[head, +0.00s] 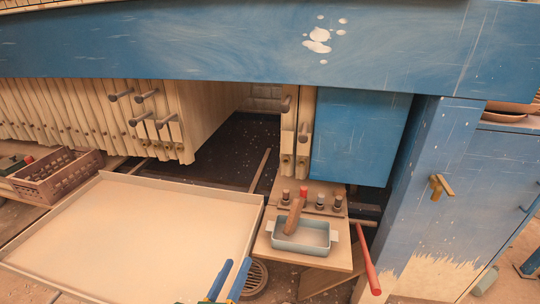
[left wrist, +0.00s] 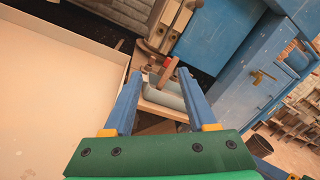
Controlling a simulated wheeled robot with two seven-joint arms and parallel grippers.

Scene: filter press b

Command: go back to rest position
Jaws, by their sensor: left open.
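My left gripper (head: 236,264) is at the bottom of the head view, with two blue fingers apart and nothing between them. In the left wrist view the left gripper (left wrist: 160,72) points at a small light-blue pan (left wrist: 166,92). In the head view the pan (head: 302,236) sits on a small wooden stand (head: 330,258), ahead and right of the gripper. A brown handle (head: 294,214) leans up out of the pan; its lower end is hidden. The gripper is apart from both. My right gripper is in neither view.
A wide pale tray (head: 140,232) fills the left floor area. A slatted crate (head: 58,176) stands beyond it. Cream press plates (head: 90,112) hang under a blue beam (head: 240,42). A red-handled bar (head: 366,258) is right of the stand, near a blue cabinet (head: 430,170). A round floor drain (head: 256,278) lies below.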

